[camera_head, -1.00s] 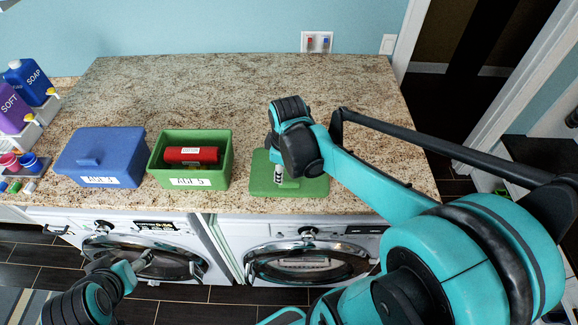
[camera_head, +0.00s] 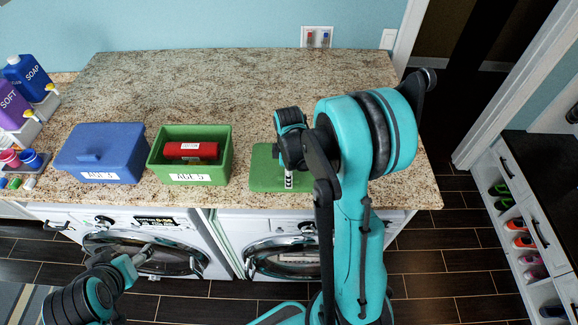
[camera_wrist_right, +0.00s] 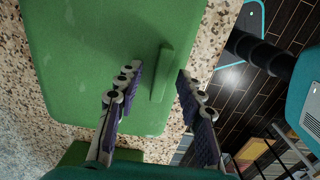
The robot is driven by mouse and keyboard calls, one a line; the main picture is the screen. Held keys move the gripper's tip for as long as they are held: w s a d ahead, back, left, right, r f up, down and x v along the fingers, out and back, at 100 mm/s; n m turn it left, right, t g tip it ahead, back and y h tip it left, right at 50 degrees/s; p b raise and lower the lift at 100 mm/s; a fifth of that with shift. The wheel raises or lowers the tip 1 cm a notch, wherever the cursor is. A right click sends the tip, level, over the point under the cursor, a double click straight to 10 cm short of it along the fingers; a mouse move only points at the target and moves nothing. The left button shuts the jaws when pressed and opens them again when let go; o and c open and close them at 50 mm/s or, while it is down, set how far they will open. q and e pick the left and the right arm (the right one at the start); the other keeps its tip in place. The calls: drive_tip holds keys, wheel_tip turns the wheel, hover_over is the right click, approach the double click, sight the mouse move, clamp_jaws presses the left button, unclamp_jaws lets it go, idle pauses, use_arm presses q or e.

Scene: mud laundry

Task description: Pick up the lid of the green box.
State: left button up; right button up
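The green lid (camera_head: 265,174) lies flat on the counter, right of the open green box (camera_head: 190,175). In the right wrist view the lid (camera_wrist_right: 85,60) fills the upper left, with its raised bar handle (camera_wrist_right: 162,75). My right gripper (camera_wrist_right: 159,74) is open, one finger on each side of the handle, with gaps between. In the head view my right gripper (camera_head: 289,178) is over the lid; its wrist and arm hide the lid's right part. My left gripper (camera_head: 142,256) is low in front of the left washer, its finger opening unclear.
A red can (camera_head: 190,151) lies in the green box. A lidded blue box (camera_head: 100,155) stands to its left, with soap bottles (camera_head: 25,80) farther left. The counter (camera_head: 200,85) behind is clear. Washers (camera_head: 150,245) stand below its front edge.

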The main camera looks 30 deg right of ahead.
drive_tip(key=shift+f, duration=0.1)
drive_tip(key=shift+c, duration=0.3)
clamp_jaws()
